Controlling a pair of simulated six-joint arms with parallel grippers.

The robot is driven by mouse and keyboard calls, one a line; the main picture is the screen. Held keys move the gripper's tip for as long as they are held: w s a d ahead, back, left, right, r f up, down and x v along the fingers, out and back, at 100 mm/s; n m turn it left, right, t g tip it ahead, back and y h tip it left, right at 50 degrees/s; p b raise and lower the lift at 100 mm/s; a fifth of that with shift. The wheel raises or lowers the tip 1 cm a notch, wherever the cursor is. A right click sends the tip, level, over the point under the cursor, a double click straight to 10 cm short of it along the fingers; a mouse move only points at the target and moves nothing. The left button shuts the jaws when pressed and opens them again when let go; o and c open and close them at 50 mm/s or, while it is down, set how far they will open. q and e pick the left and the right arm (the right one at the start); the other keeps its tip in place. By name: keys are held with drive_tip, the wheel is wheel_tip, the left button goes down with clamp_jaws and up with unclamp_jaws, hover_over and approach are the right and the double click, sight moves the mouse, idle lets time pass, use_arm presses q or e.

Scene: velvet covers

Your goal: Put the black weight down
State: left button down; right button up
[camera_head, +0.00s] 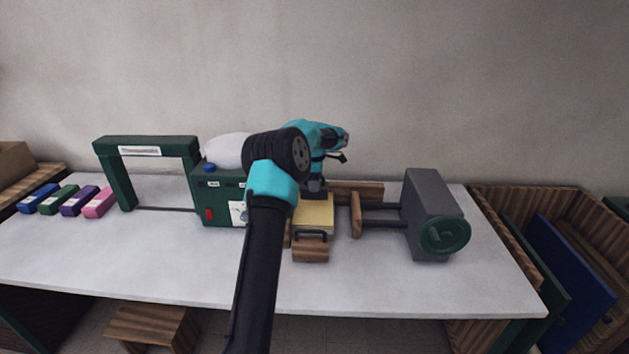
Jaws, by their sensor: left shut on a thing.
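My left gripper (333,157) is above the wooden fixture at mid-table, its fingers small and partly hidden by my own wrist. It is shut on a dark object, which I take for the black weight (313,188). The weight shows just under the gripper, at the back edge of a yellow block (314,214). I cannot tell whether it touches the block. My right gripper is not in view.
A wooden block with a dark handle (311,252) stands in front of the yellow block. A grey block with a green wheel (430,210) is right, a green machine (208,205) left. Several coloured blocks (80,200) lie far left. The white table's front strip (400,292) is clear.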

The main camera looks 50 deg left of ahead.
use_arm(q)
drive_tip(key=shift+f, duration=2.4)
drive_tip(key=shift+f, duration=0.1)
drive_tip(key=shift+c, duration=1)
unclamp_jaws()
drive_tip(key=shift+f, duration=0.15)
wheel_tip(320, 180, up, 12)
drive_tip(key=shift+r, duration=0.2)
